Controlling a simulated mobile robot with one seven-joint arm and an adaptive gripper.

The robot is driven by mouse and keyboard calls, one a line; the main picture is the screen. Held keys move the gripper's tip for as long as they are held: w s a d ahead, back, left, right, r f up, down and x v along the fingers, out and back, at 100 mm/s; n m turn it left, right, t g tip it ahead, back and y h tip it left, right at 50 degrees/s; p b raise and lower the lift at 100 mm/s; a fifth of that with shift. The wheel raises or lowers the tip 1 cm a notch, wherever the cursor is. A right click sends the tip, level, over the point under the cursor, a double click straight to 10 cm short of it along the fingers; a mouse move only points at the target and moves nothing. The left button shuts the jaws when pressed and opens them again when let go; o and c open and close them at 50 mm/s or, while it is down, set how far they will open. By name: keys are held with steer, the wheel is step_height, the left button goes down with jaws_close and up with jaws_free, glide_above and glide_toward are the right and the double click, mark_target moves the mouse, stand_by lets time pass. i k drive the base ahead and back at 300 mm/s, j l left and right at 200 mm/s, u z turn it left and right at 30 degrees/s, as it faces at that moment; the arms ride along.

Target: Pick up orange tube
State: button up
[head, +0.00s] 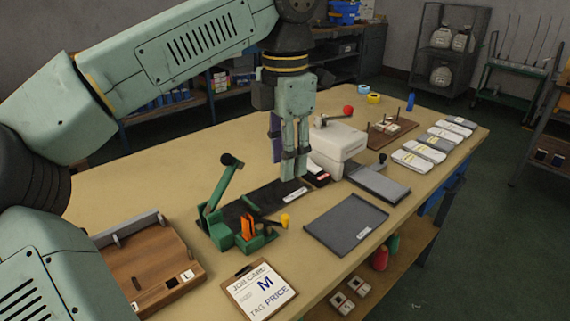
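An orange piece (248,227) stands upright in a green lever fixture (222,233) near the middle of the table; whether it is a tube is hard to tell at this size. My gripper (294,177) points straight down to the right of and beyond the fixture, above the far end of a black mat (262,200), apart from the orange piece. Its two fingers look close together, and I cannot tell whether they are open or shut. A purple upright piece (275,137) shows just behind the fingers.
A white press box (338,143) stands right of my gripper. A grey tray (345,224), job card (262,290) and wooden tray (150,262) lie nearer. Flat packs (411,161) line the right edge.

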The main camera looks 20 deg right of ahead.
mark_target(249, 231)
steer(key=k, duration=1)
